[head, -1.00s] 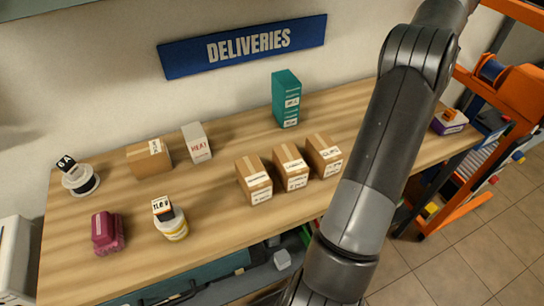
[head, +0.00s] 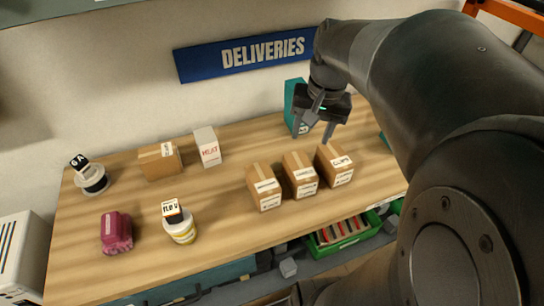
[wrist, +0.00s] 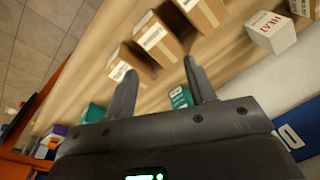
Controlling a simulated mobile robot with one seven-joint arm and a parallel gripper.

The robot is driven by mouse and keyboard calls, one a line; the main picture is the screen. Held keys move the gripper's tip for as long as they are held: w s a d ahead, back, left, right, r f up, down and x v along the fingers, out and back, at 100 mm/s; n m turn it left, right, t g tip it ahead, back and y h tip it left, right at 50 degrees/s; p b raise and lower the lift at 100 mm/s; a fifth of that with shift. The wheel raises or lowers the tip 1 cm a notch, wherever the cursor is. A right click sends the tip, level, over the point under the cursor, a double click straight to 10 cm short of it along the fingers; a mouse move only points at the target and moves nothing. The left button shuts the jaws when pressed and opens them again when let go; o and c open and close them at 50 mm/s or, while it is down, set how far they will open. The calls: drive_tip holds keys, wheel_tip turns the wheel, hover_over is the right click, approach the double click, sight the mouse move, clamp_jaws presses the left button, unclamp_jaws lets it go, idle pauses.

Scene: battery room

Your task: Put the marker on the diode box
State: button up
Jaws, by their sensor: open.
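No item can be surely named as the marker. A small black block reading 6A (head: 79,161) stands on a white spool, and a similar block (head: 171,207) stands on a white-and-yellow tub. Three brown cartons with white labels stand in a row: left (head: 263,187), middle (head: 299,175) and right (head: 335,166). Their labels are too small to read, so I cannot tell which is the diode box. My gripper (head: 313,134) is open and empty, above the back of the bench near the teal box (head: 291,98). In the wrist view, its fingers (wrist: 160,68) point towards the cartons.
A magenta item (head: 116,232) is at the front left. A green crate (head: 342,234) sits below the bench (head: 225,225). My arm hides the bench's right end.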

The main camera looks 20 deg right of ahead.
drive_tip(key=s+a+r+n+t, duration=0.1)
drive_tip(key=s+a+n+t, duration=0.3)
drive_tip(key=a, duration=0.7)
drive_tip(key=shift+s+a+n+h, duration=0.15)
drive_tip(key=shift+s+n+h, duration=0.25)
drive_tip(key=shift+s+n, duration=1)
drive_tip(key=shift+s+m, duration=0.35)
drive_tip(key=shift+m, duration=0.05)
